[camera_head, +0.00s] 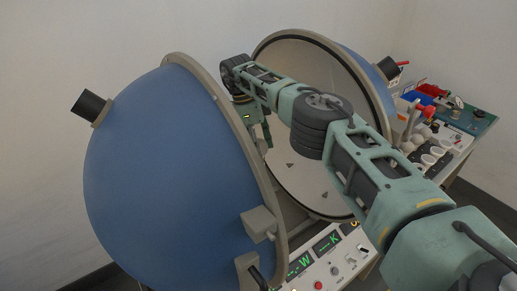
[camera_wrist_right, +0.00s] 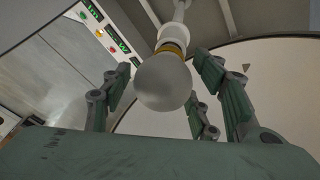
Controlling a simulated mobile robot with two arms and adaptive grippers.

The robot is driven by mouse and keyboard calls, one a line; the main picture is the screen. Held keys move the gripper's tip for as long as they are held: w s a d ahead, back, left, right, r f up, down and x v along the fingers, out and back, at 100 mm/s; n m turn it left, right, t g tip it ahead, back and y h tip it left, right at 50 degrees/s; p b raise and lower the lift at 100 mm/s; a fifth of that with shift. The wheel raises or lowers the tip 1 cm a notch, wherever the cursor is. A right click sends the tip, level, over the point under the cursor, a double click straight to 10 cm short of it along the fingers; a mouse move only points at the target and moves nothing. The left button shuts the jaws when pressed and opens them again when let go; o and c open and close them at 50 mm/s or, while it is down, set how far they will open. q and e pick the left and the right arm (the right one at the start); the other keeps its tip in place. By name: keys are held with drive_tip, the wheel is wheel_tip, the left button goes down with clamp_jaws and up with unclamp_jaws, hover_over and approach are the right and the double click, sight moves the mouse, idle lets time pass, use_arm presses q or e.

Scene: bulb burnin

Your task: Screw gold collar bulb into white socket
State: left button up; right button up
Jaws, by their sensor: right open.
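In the right wrist view, a frosted round bulb (camera_wrist_right: 163,84) with a gold collar (camera_wrist_right: 172,48) is at the white socket (camera_wrist_right: 174,32) at the end of a white rod. How deep its base sits in the socket cannot be told. My right gripper (camera_wrist_right: 165,88) is open, with its green-padded fingers on both sides of the bulb and gaps visible. In the head view, my right gripper (camera_head: 264,128) reaches between the two sphere halves; the bulb and socket are hidden there. My left gripper is not in view.
The blue half-sphere (camera_head: 165,175) stands open at the left, its rim close to my right arm. The other half (camera_head: 300,175), pale inside, is behind the arm. A control panel (camera_head: 325,265) with green displays is below. Bulbs and cups (camera_head: 428,158) stand on a bench at right.

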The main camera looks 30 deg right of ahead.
drive_tip(key=shift+r+n+p, duration=0.2)
drive_tip(key=shift+n+p, duration=0.55)
drive_tip(key=shift+n, duration=0.35)
drive_tip(key=shift+n+t+h+p, duration=0.3)
drive_tip(key=shift+n+h, duration=0.1)
drive_tip(key=shift+n, duration=0.4)
drive_tip(key=n, duration=0.3)
drive_tip(key=shift+d+t+p, duration=0.1)
drive_tip(key=shift+t+p, duration=0.3)
drive_tip(key=n+t, duration=0.1)
drive_tip(key=n, duration=0.2)
drive_tip(key=shift+f+n+h+p, duration=0.1)
drive_tip(key=shift+n+h+p, duration=0.2)
drive_tip(key=shift+n+h, duration=0.1)
drive_tip(key=n+t, duration=0.1)
drive_tip(key=n, duration=0.4)
drive_tip(key=shift+w+d, duration=0.15)
drive_tip(key=n+t, duration=0.1)
drive_tip(key=n, duration=0.2)
drive_tip(key=shift+f+n+y, duration=0.1)
drive_tip(key=shift+n+y, duration=0.2)
drive_tip(key=shift+n, duration=0.1)
drive_tip(key=n+t, duration=0.1)
drive_tip(key=n, duration=0.2)
drive_tip(key=shift+w+n+y, duration=0.1)
drive_tip(key=shift+n+y, duration=0.2)
drive_tip(key=shift+y, duration=0.1)
drive_tip(key=shift+c, duration=0.2)
